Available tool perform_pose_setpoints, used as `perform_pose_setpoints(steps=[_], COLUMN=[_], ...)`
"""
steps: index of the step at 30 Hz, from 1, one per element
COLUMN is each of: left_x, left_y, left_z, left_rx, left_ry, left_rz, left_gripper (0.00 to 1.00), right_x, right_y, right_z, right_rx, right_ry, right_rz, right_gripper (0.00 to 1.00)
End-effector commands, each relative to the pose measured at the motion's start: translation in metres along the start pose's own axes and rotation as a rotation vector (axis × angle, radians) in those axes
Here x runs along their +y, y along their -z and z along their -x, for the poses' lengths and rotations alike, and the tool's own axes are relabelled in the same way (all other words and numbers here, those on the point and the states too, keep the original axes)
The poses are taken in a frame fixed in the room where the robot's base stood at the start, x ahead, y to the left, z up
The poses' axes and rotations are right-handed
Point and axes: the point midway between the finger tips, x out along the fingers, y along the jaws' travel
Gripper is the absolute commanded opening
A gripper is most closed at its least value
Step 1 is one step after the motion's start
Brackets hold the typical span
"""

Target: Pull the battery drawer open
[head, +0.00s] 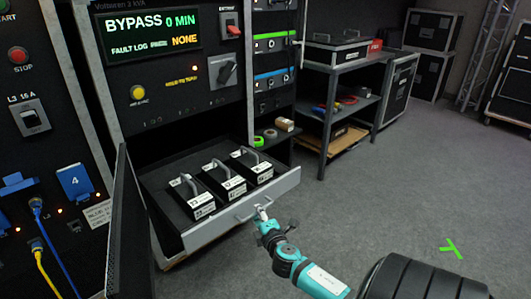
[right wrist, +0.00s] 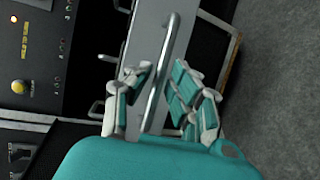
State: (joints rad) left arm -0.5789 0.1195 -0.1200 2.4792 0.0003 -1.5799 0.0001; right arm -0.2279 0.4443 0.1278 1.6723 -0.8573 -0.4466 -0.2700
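The battery drawer (head: 242,213) stands out from the lower part of the rack, with its grey front clear of the cabinet. Several black battery blocks (head: 227,179) with grey loop handles and white labels sit in it. My right gripper (head: 261,211) is at the bar handle on the drawer front. In the right wrist view the drawer handle (right wrist: 170,40) runs between the two fingers of my right gripper (right wrist: 165,75). My left gripper is not in view.
A display panel (head: 152,36) reading BYPASS is above the drawer. A dark upright panel (head: 122,225) stands left of the drawer. A workbench (head: 340,60) and black cases (head: 418,45) stand behind. The grey floor (head: 385,185) at right is clear except for a green mark (head: 451,249).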

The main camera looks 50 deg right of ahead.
Motion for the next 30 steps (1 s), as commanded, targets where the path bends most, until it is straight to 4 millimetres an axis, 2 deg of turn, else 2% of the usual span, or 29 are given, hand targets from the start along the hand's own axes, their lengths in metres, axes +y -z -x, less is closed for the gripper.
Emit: perform_pose_setpoints(steps=[9,15,20,30], left_x=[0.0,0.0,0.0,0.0], left_y=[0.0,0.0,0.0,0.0], left_z=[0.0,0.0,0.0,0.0], left_rx=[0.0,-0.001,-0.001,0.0], left_ry=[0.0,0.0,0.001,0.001], left_rz=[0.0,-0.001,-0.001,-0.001], left_gripper=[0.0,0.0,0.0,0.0], right_x=[-0.001,0.0,0.001,0.001], right_y=[0.0,0.0,0.0,0.0], right_z=[0.068,0.097,0.104,0.104], right_rx=[0.001,0.0,0.0,0.0], right_ry=[0.002,0.001,-0.001,-0.001], right_rz=[0.0,-0.001,0.001,0.001], right_gripper=[0.21,0.21,0.21,0.21])
